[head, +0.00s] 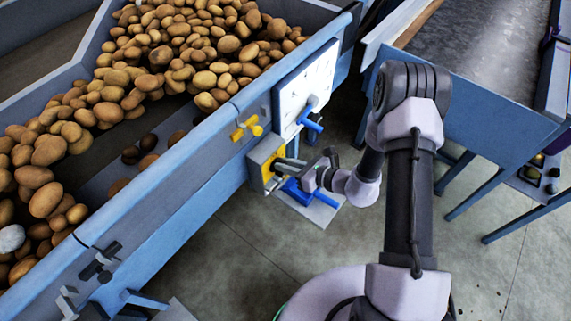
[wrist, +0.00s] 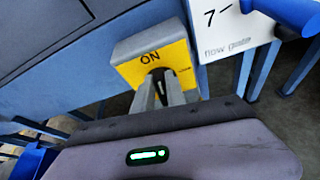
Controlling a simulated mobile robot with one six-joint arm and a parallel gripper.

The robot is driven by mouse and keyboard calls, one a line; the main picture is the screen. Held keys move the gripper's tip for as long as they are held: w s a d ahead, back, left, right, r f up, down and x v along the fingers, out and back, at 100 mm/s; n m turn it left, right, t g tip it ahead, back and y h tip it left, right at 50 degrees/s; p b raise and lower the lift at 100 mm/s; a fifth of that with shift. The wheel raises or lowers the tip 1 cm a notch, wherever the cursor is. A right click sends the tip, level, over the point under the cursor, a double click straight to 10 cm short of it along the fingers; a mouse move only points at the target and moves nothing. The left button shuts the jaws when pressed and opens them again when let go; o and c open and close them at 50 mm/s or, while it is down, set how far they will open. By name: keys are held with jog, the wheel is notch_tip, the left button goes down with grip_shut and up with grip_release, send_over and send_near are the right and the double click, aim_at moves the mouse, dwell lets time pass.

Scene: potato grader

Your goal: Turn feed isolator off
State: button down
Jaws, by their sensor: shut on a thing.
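The feed isolator is a grey box (wrist: 150,42) with a yellow face (wrist: 178,64) marked "ON", on the side of the blue potato trough. In the head view its yellow face (head: 267,170) shows partly, beyond my gripper. My gripper (head: 283,165) reaches it from the right. In the wrist view the two grey fingers (wrist: 160,84) are close together at the middle of the yellow face, below the word "ON". They are shut on the isolator's handle, which is mostly hidden between and behind them. No "OFF" mark can be read.
Above the isolator is a white scale plate (head: 303,85) with a blue flow gate handle (head: 310,122). A yellow knob (head: 246,128) is beside it on the trough wall (head: 190,165). A blue part (head: 297,192) is just below my gripper. The floor (head: 250,255) in front is clear.

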jog(key=shift+w+d+f+m+g+y+b, duration=0.4)
jog(key=shift+m+y+b, duration=0.6)
jog(key=shift+m, duration=1)
jog(key=shift+w+d+f+m+g+y+b, duration=0.15)
jog(key=shift+f+m+g+y+b, duration=0.6)
jog(key=shift+m, duration=1.25)
jog(key=shift+w+d+f+m+g+y+b, duration=0.2)
jog(key=shift+w+m+g+y+b, duration=0.15)
jog(key=shift+m+y+b, duration=1.25)
jog(key=shift+m+h+p, duration=0.25)
jog(key=shift+m+p, duration=0.2)
jog(key=shift+m, duration=0.15)
jog(key=c, duration=1.5)
grip_release()
jog(key=shift+o, duration=0.7)
jog(key=shift+a, duration=0.15)
